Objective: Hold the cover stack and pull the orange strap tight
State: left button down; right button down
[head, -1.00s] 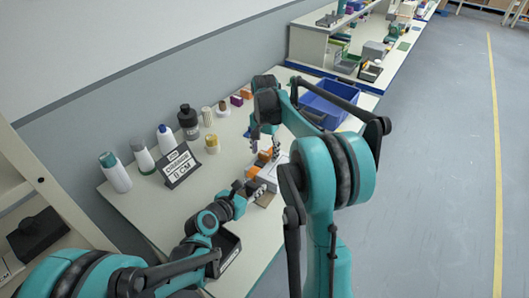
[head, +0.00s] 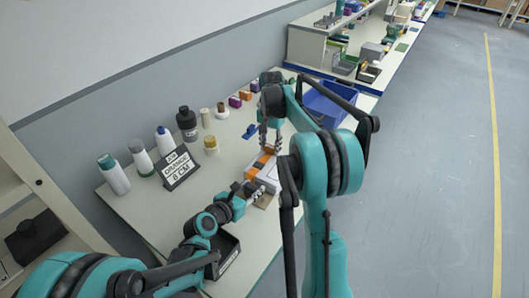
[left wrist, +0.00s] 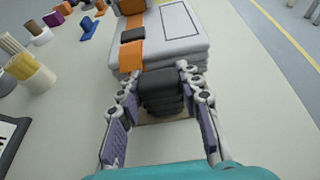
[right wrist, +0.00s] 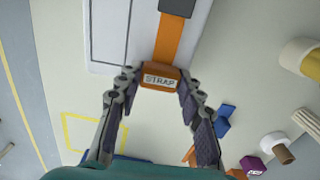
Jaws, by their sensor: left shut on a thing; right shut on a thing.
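The cover stack (left wrist: 183,38) is a pile of light grey slabs on the table. An orange strap (left wrist: 131,55) with a black buckle (left wrist: 132,34) runs over it. My left gripper (left wrist: 158,88) is shut on a dark ribbed block (left wrist: 160,92) at the stack's near end; the stack also shows in the head view (head: 268,174). My right gripper (right wrist: 160,80) is shut on the orange tab marked STRAP (right wrist: 160,77), at the strap's end just beyond the stack's edge. In the head view the right gripper (head: 270,140) is at the stack's far end.
A sign (head: 180,167) reads orange, 8 cm. Bottles and pots (head: 187,123) stand along the wall side. Small coloured blocks (head: 245,95) and a blue piece (head: 250,131) lie farther back. A blue bin (head: 330,105) is at the far right, a black tray (head: 228,250) at the near edge.

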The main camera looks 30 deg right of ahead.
jog(key=shift+w+d, duration=0.4)
jog(key=shift+d, duration=0.35)
jog(key=c, duration=1)
grip_release()
jog(key=shift+o, duration=0.2)
jog(key=shift+r, duration=0.1)
jog(key=shift+r, duration=0.3)
notch_tip(320, 180, up, 11)
jog(key=shift+r, duration=0.1)
